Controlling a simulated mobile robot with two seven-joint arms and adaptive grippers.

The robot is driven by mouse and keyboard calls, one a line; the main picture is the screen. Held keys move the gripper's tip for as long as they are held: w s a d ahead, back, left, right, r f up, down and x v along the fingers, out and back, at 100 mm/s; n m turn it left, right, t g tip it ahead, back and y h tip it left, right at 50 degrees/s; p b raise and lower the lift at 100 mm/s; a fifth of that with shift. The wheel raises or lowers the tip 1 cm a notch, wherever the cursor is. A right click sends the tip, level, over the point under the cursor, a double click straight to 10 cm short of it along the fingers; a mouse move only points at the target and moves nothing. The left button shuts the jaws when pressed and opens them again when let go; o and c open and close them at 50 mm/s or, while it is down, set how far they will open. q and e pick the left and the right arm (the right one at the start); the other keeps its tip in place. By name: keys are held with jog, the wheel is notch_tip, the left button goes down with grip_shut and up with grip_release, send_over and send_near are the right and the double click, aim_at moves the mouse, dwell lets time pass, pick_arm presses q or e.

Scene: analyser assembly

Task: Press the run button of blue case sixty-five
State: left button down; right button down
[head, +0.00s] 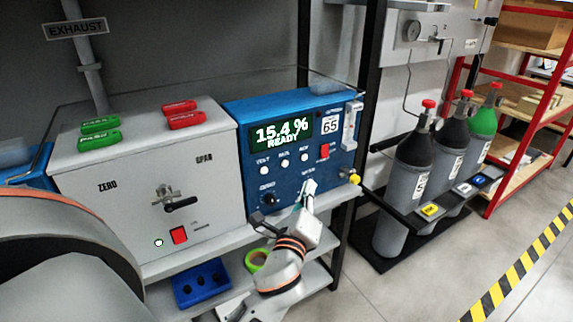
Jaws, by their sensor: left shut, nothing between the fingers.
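The blue case (243,132) marked 65 stands on the bench shelf, its display (281,132) reading "15.4 %" and "READY". Below the display is a row of three white buttons. The middle one, whose small label looks like RUN, is the run button (284,164); the test button (263,170) is to its left and another (304,157) to its right. My left gripper (308,188) is shut and empty in front of the lower part of the case, its tips below the right-hand button and lower right of the run button. Whether they touch the panel I cannot tell. My right gripper is not in view.
A red switch (324,151), flow tube (350,125), yellow knob (354,179) and black knob (268,198) are on the case. A grey ZERO/SPAN box (130,205) stands left. Gas cylinders (408,185) stand right. A blue tray (201,286) and green tape roll (256,260) lie below.

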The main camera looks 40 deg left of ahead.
aim_at(285, 164)
pick_arm(q)
jog(key=w+a, duration=0.1)
jog(key=a, duration=0.1)
jog(key=w+a+p, duration=0.1)
jog(key=a, duration=0.2)
jog(key=w+a, duration=0.1)
jog(key=a, duration=0.1)
jog(key=shift+w+a+p, duration=0.1)
jog(key=shift+a+p, duration=0.2)
dwell(0.7)
jog(key=shift+a, duration=0.15)
dwell(0.5)
jog(key=shift+w+a+p, duration=0.15)
jog(key=shift+a+p, duration=0.1)
jog(key=shift+p, duration=0.05)
